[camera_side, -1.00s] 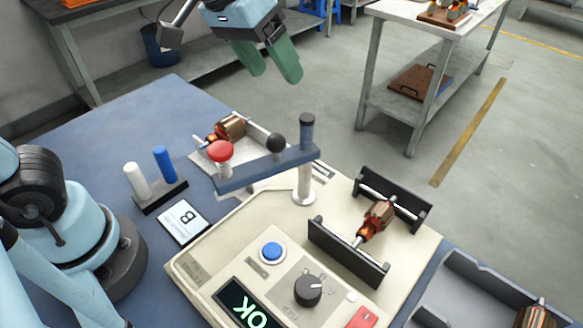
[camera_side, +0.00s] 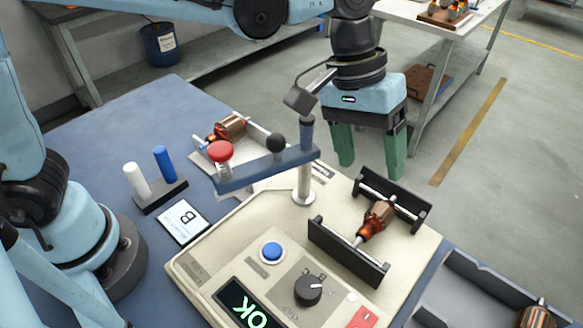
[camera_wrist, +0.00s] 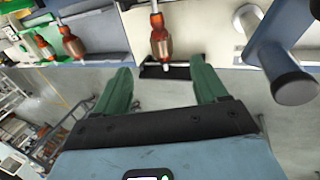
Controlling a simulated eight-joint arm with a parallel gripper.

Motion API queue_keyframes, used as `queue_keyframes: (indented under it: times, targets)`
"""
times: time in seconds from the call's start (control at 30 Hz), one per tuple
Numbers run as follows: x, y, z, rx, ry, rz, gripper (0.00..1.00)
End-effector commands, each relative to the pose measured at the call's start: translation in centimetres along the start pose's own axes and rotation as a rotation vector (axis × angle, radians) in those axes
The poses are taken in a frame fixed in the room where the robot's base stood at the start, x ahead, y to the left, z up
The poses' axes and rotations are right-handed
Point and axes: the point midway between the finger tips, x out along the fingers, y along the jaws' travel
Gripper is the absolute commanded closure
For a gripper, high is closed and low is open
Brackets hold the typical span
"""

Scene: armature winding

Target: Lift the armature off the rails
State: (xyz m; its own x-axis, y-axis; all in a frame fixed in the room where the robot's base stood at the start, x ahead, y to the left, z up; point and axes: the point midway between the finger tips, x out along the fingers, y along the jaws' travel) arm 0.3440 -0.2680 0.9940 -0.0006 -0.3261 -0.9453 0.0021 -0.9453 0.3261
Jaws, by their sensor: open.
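The armature (camera_side: 376,220), with a copper-brown body and a steel shaft, lies across the rails (camera_side: 349,252) between two black brackets on the beige machine (camera_side: 225,262). In the wrist view the armature (camera_wrist: 160,42) shows at top centre, ahead of the fingers. My gripper (camera_side: 369,160) has green fingers spread apart, with nothing between them. It hangs above and behind the armature in the side view, apart from it. In the wrist view the open fingers (camera_wrist: 165,88) are on either side below the armature.
A blue-grey swing arm on a post (camera_side: 307,135) stands beside the rails, close to my gripper. Another armature (camera_side: 230,127) lies in a tray at the back left. A grey tray (camera_side: 470,290) with an armature is at front right. The display (camera_side: 245,303) reads OK.

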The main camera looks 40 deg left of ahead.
Motion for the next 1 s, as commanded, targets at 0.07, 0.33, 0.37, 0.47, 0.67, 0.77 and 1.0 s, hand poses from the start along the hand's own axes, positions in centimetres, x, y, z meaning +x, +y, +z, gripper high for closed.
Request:
queue_keyframes:
  times: [0.07, 0.33, 0.37, 0.47, 0.67, 0.77, 1.0]
  targets:
    - [1.3, 0.0, 0.0, 0.002, 0.000, 0.000, 0.28]
    - [5.1, 0.0, 0.0, 0.001, 0.000, 0.000, 0.28]
    - [5.3, 0.0, 0.0, 0.001, 0.000, 0.000, 0.28]
    - [5.8, 0.0, 0.0, 0.001, 0.001, 0.000, 0.28]
    - [7.8, -0.1, 0.0, 0.002, 0.001, 0.000, 0.28]
    - [9.3, -0.1, 0.0, 0.002, 0.001, 0.000, 0.28]
    - [11.0, -0.1, 0.0, 0.002, 0.002, 0.002, 0.28]
